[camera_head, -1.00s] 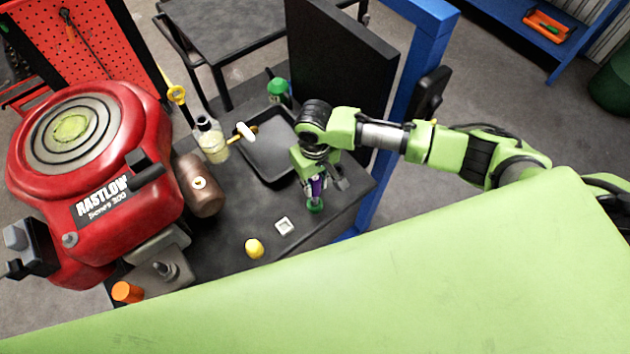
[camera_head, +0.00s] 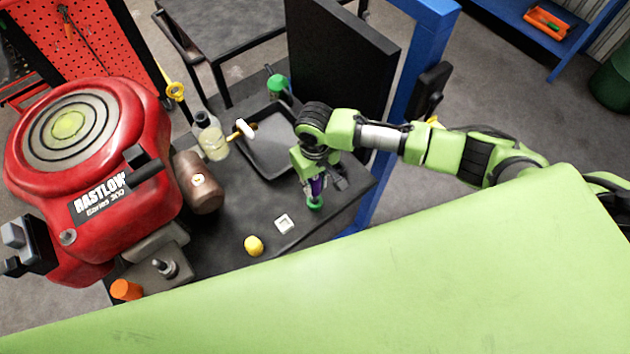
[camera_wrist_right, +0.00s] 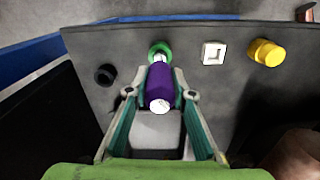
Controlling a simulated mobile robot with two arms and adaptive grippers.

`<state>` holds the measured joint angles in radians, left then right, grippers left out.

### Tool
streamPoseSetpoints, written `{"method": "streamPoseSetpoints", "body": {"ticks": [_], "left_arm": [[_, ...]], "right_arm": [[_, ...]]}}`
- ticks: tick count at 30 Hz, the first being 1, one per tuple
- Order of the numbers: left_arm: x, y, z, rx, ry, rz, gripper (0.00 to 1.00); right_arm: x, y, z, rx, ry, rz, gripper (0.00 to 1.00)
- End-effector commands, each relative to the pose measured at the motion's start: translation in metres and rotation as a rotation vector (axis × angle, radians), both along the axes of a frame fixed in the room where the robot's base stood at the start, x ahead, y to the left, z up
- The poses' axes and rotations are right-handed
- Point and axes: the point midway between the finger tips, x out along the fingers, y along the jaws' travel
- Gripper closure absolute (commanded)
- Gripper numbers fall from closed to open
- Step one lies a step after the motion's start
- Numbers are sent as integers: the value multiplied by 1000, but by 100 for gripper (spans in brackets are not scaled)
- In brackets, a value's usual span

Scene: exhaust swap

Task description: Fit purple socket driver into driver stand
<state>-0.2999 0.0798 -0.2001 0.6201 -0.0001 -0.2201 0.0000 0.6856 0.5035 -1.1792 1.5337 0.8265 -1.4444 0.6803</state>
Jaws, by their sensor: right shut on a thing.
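The purple socket driver (camera_head: 318,186) is held roughly upright in my right gripper (camera_head: 320,176), low over the front right of the dark table. In the right wrist view, the gripper fingers (camera_wrist_right: 160,96) are shut on the driver (camera_wrist_right: 161,80), whose pale end faces the camera. A green round piece, which looks like the driver stand (camera_head: 315,203), is at the driver's lower end and also shows in the wrist view (camera_wrist_right: 159,48). I cannot tell whether the driver is inside it or just above it. My left gripper is not in view.
A white square holder (camera_head: 284,223) and a yellow cap (camera_head: 253,245) stand left of the driver. A black upright panel (camera_head: 345,65) and blue post (camera_head: 408,75) stand behind my arm.

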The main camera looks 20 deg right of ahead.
Motion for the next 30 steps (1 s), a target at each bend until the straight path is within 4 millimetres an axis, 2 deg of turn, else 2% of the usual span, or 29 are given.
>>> {"method": "streamPoseSetpoints", "body": {"ticks": [25,26,27,30], "left_arm": [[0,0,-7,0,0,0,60],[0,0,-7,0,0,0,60],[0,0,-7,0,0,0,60],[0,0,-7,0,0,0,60]], "right_arm": [[0,1,-21,1,-1,0,100],[0,1,-20,1,-1,0,70],[0,1,-20,1,-1,0,60],[0,0,-20,1,-1,0,58]]}}
